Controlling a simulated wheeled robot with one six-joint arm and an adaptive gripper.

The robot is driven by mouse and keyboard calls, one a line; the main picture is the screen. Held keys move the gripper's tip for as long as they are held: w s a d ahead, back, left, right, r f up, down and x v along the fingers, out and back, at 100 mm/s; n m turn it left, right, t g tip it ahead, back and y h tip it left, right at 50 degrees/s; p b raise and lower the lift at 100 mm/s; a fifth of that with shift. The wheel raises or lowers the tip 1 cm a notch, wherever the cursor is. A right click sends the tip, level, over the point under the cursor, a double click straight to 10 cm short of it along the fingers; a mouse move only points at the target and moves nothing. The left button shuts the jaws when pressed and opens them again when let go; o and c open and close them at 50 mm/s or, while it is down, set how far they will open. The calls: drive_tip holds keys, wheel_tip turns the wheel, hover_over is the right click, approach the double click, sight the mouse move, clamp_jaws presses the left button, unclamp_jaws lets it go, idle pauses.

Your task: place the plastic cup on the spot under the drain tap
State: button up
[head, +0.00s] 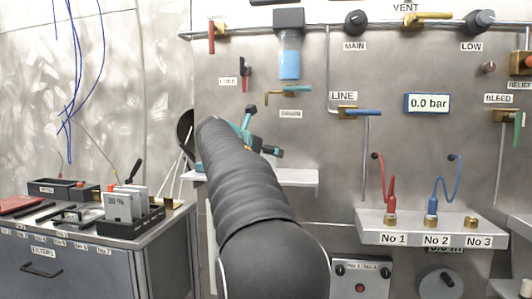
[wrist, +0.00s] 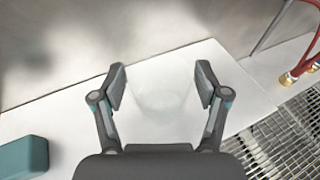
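My gripper (wrist: 161,84) is open in the wrist view, its two fingers spread above a white shelf. A faint, clear round shape, which looks like the plastic cup (wrist: 160,97), stands on the shelf between and below the fingers. Gaps show between it and both fingers. In the head view my gripper (head: 266,132) is partly hidden by my arm, in front of the wall under the drain tap (head: 285,92). The white shelf (head: 298,178) shows below it, and it fills the middle of the wrist view (wrist: 60,112). I cannot make out the cup in the head view.
A teal block (wrist: 24,157) lies at the shelf's left in the wrist view. A metal grating (wrist: 285,140) and red hose with brass fittings (wrist: 300,72) are at right. A shelf with numbered ports (head: 430,228) is right of my arm; a cluttered cabinet (head: 90,262) stands left.

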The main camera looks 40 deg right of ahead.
idle(0.3)
drive_tip(key=shift+r, duration=0.25)
drive_tip(key=v, duration=1.2)
drive_tip(key=shift+p, duration=0.35)
drive_tip(key=shift+f, duration=0.15)
drive_tip(key=s+a+f+m+y, duration=0.4)
drive_tip(key=s+a+f+m, duration=0.3)
drive_tip(key=f, duration=0.5)
drive_tip(key=s+a+f+m+y, duration=0.5)
drive_tip(key=s+a+f+m, duration=0.2)
drive_tip(key=s+a+f, duration=0.3)
drive_tip(key=s+a+f+m+t+y, duration=0.1)
drive_tip(key=s+a+f+m+y, duration=0.3)
drive_tip(key=f, duration=1)
drive_tip(key=s+a+m, duration=0.3)
drive_tip(key=s+a, duration=0.1)
drive_tip(key=s, duration=0.1)
drive_tip(key=shift+s+a+f+m+y, duration=0.2)
drive_tip(key=shift+s+a+m+y, duration=0.1)
drive_tip(key=shift+a+y, duration=0.1)
